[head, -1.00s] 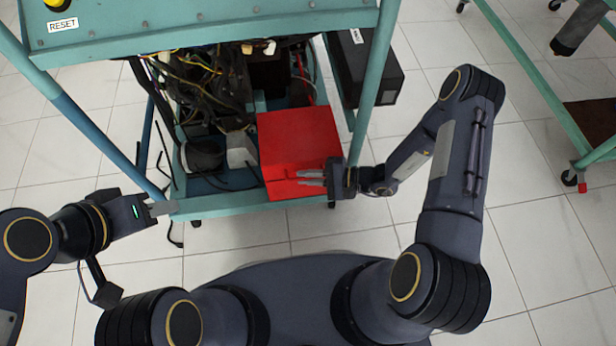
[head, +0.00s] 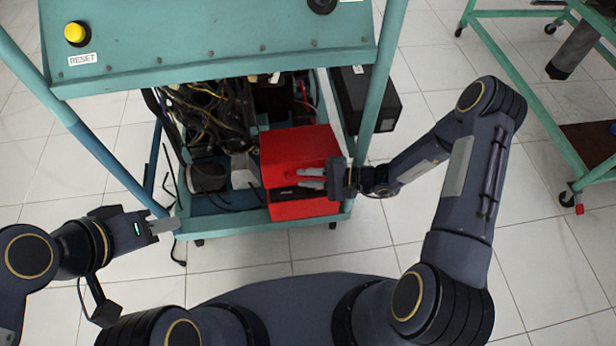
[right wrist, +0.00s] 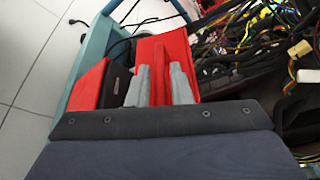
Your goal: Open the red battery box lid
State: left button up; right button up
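The red battery box (head: 305,208) stands on the front right of the teal cart's lower shelf. Its red lid (head: 298,145) is raised at the front, with a dark gap between it and the box. My right gripper (head: 312,178) is at the lid's front right. In the right wrist view its two grey fingers (right wrist: 160,85) close on either side of a narrow red strip of the lid (right wrist: 159,60). The box's dark inside shows left of the fingers. My left gripper (head: 165,225) is by the cart's front left post, away from the box; its finger gap is unclear.
The teal cart's upper panel (head: 215,55), with a yellow reset button (head: 76,33), overhangs the shelf. Cart posts stand on both sides. A black box (head: 372,100) is at the right. The tiled floor in front is clear.

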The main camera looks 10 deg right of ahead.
jog(key=shift+r, duration=0.5)
jog(key=r, duration=0.1)
jog(key=r+p, duration=0.1)
jog(key=r, duration=0.1)
jog(key=shift+s+p, duration=0.25)
jog(key=shift+p, duration=0.05)
jog(key=s+a+r+p, duration=0.2)
jog(key=s+r, duration=0.7)
jog(key=s, duration=0.4)
jog(key=shift+s+p, duration=0.2)
jog(key=shift+p, duration=0.15)
jog(key=shift+c, duration=0.3)
